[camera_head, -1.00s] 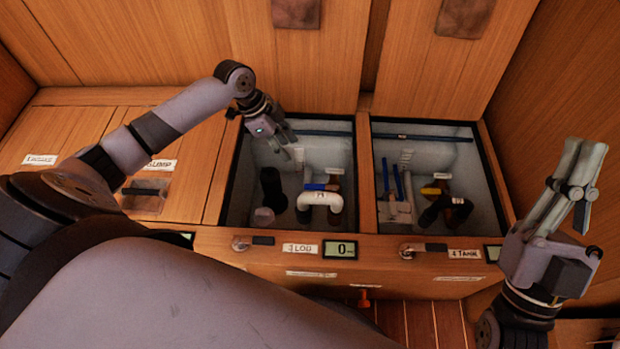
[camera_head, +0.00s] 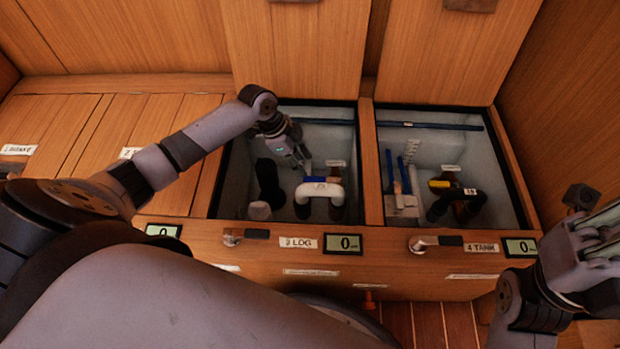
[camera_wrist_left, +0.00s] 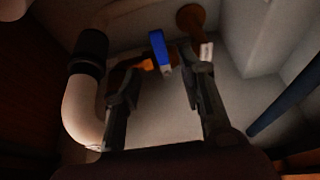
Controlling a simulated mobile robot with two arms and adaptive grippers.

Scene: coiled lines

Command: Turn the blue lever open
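The blue lever (camera_head: 314,180) is on the pipework in the open bin labelled "3 LOG". It sits just behind a white bent pipe (camera_head: 320,192) and beside a brass-coloured fitting. My left gripper (camera_head: 304,164) reaches down into this bin, just above and behind the lever. In the left wrist view the open fingers (camera_wrist_left: 160,66) point at the blue lever (camera_wrist_left: 159,50), which appears between and just beyond the fingertips. Contact cannot be told. My right gripper (camera_head: 600,238) is at the right edge, outside the bins, its fingers partly cut off.
A black pipe (camera_head: 268,185) stands at the left of the log bin. The neighbouring tank bin (camera_head: 478,150) holds blue rods and a yellow lever (camera_head: 440,184). A wooden divider (camera_head: 369,160) separates the bins. A display (camera_head: 343,244) on the front reads 0.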

